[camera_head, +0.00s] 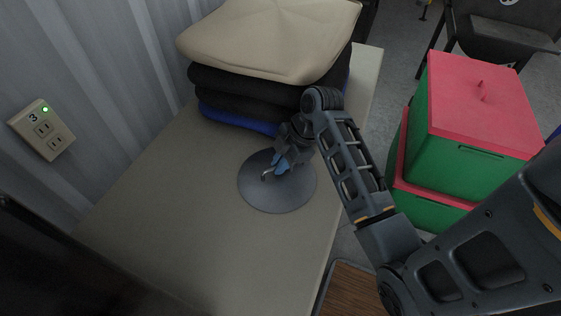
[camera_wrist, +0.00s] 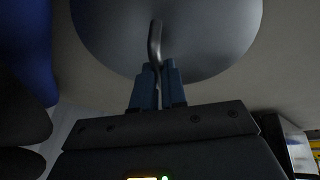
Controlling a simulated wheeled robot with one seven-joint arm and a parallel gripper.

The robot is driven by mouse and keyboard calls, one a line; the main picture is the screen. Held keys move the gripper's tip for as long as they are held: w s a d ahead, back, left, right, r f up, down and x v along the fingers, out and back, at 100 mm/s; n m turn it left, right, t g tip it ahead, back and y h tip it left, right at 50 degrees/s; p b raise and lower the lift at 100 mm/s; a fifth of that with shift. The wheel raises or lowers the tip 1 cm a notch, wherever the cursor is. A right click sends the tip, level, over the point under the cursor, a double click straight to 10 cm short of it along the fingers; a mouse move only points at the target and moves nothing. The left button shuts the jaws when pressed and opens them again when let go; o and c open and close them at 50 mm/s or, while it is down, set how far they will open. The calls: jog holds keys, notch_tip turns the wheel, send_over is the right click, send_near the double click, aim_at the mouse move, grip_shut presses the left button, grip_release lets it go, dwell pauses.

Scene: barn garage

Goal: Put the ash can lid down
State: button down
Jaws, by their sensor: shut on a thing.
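The ash can lid (camera_head: 264,195) is a round grey disc with a bent metal handle. It is over the beige table top (camera_head: 180,220), in front of the stacked cushions. I cannot tell whether its underside touches the table. My gripper (camera_head: 275,168) reaches down from above and is shut on the handle. In the wrist view, the blue fingertips (camera_wrist: 158,85) close around the handle, and the lid (camera_wrist: 205,35) fills the upper middle.
A stack of cushions (camera_head: 270,40), beige on top with black and blue below, stands on the table behind the lid. Green boxes with red lids (camera_head: 480,95) stand at the right. A corrugated wall with an outlet (camera_head: 42,130) is at the left. The table's near left part is clear.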

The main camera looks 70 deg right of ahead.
jog(key=c, duration=1.2)
grip_release()
jog(key=shift+f, duration=0.1)
